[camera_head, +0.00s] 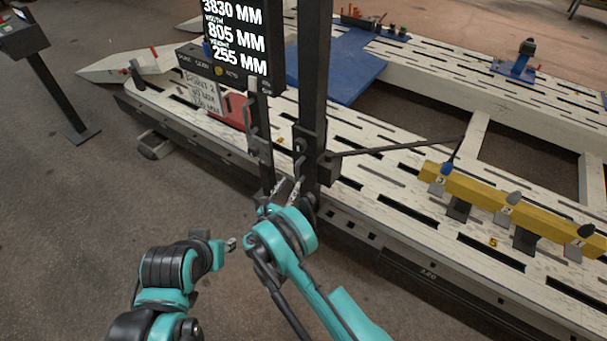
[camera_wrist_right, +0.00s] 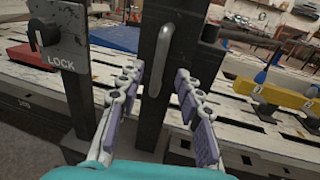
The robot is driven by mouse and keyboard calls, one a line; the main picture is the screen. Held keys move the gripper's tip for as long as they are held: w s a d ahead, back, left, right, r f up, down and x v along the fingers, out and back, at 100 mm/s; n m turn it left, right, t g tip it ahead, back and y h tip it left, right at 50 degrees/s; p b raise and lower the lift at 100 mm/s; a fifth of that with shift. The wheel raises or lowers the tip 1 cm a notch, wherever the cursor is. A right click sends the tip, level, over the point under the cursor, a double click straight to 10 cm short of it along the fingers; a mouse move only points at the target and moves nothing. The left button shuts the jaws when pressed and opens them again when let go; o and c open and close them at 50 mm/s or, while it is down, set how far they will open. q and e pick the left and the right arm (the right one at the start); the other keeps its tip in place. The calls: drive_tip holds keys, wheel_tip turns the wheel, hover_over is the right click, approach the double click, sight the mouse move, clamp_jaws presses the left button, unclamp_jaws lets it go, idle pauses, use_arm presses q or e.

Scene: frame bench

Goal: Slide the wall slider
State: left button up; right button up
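No part is labelled as the wall slider; a dark upright post (camera_head: 313,75) with a grey bar handle (camera_wrist_right: 161,60) stands at the bench's near edge. The post (camera_wrist_right: 178,22) also shows in the right wrist view. My right gripper (camera_head: 287,188) is low by the post. In the wrist view this gripper (camera_wrist_right: 160,108) is open, its purple-padded fingers apart on either side of the post, below most of the handle. I cannot tell whether they touch it. My left gripper (camera_head: 231,243) is small, apart from the post, and its opening is unclear.
A display (camera_head: 235,38) hangs left of the post. A LOCK plate with a black knob (camera_wrist_right: 42,36) is on a thinner upright. A thin rod (camera_head: 400,148) runs right from the post. A yellow beam (camera_head: 510,208) lies right on the slotted bench. The floor at left is mostly clear.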

sight(296, 175)
drive_tip(key=shift+w+d+f, duration=0.2)
drive_tip(key=shift+w+f, duration=0.1)
drive_tip(key=shift+w, duration=0.05)
drive_tip(key=b+x, duration=0.2)
drive_tip(key=x, duration=0.3)
drive_tip(key=shift+w+d, duration=0.1)
drive_tip(key=shift+w, duration=0.1)
drive_tip(key=shift+w+d, duration=0.25)
drive_tip(key=shift+w, duration=0.4)
drive_tip(key=shift+r, duration=0.1)
clamp_jaws()
